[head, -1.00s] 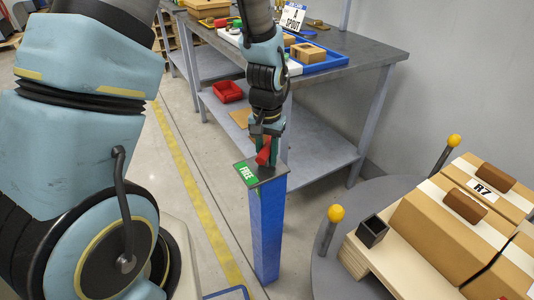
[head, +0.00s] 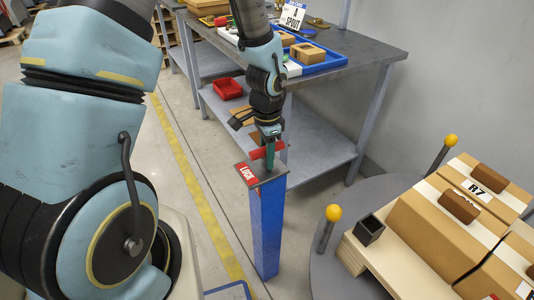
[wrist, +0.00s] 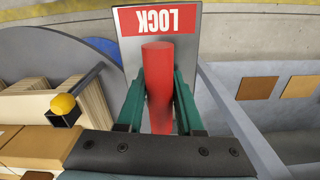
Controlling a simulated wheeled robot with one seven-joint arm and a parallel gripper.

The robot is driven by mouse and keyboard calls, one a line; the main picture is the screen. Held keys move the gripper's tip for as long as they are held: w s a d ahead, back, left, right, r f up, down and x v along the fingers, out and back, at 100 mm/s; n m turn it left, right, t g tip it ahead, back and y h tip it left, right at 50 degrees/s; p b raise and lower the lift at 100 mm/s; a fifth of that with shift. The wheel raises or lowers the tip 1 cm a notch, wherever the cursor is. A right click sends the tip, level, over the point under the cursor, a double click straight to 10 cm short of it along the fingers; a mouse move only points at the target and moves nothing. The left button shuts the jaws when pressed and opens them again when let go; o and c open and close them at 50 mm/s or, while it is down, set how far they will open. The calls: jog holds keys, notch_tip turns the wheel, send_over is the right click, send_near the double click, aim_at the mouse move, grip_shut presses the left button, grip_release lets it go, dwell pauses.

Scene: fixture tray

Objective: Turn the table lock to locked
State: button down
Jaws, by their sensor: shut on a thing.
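The table lock is a blue post (head: 266,230) with a grey top plate and a red handle (head: 267,150) on it. A red sign (head: 247,174) on the plate reads LOCK; it also shows in the wrist view (wrist: 158,19), upside down. My gripper (head: 269,156) is above the plate, shut on the red handle. In the wrist view the green fingers of my gripper (wrist: 158,85) stand on both sides of the red handle (wrist: 158,75). The handle's pivot is hidden.
A round grey table (head: 325,270) at the right carries cartons (head: 440,235) and yellow-knobbed posts (head: 333,213). A grey workbench (head: 370,48) with a blue tray (head: 325,63) and a red bin (head: 228,88) on its shelf stands behind.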

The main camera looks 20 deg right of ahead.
jog(key=shift+m, duration=0.5)
jog(key=c, duration=0.6)
grip_release()
jog(key=shift+r, duration=0.1)
notch_tip(320, 180, up, 11)
jog(key=shift+f, duration=0.2)
